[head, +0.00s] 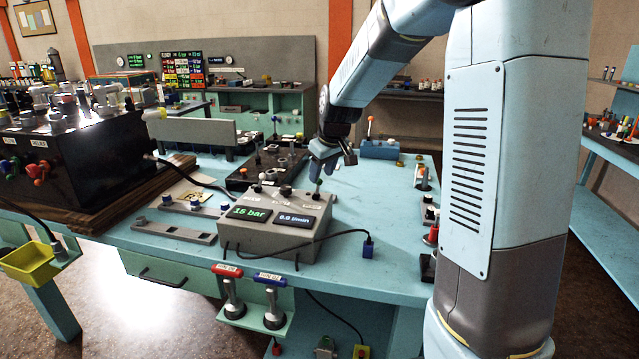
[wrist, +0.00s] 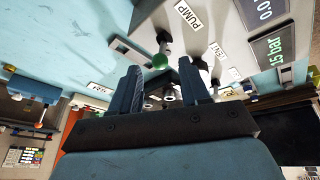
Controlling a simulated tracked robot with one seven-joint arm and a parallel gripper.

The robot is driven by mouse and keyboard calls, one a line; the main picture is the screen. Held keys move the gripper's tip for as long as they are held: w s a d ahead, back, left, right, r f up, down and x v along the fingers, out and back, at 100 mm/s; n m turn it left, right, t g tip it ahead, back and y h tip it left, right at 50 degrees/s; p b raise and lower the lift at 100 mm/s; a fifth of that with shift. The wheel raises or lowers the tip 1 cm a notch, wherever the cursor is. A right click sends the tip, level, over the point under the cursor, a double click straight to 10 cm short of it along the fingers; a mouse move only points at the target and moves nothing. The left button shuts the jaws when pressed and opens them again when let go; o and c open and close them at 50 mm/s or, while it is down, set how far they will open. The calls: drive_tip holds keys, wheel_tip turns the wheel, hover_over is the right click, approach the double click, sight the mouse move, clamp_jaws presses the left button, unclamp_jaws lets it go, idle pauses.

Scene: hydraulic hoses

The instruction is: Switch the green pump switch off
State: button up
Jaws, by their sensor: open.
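The green pump switch (wrist: 160,62) is a lever with a green ball tip beside the PUMP label (wrist: 190,17) in the wrist view. It stands on the grey control box (head: 262,240), which has two displays reading about 15 bar and 0.0 l/min. My gripper (wrist: 161,72) is open. In the wrist view the green tip appears between its two fingertips, with a gap to each side; I cannot tell how deep it sits between them. In the head view my gripper (head: 322,172) points down over the back right of the box, and the green tip cannot be made out.
Hose fittings stand on a dark block (head: 262,168) behind the box. A blue box with a red-knobbed lever (head: 379,148) is at the back right. A black cable runs to a blue plug (head: 368,247) in front. The bench front right is mostly clear.

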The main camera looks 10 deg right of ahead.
sight(320, 180)
drive_tip(key=shift+x, duration=2.4)
drive_tip(key=shift+c, duration=0.2)
clamp_jaws()
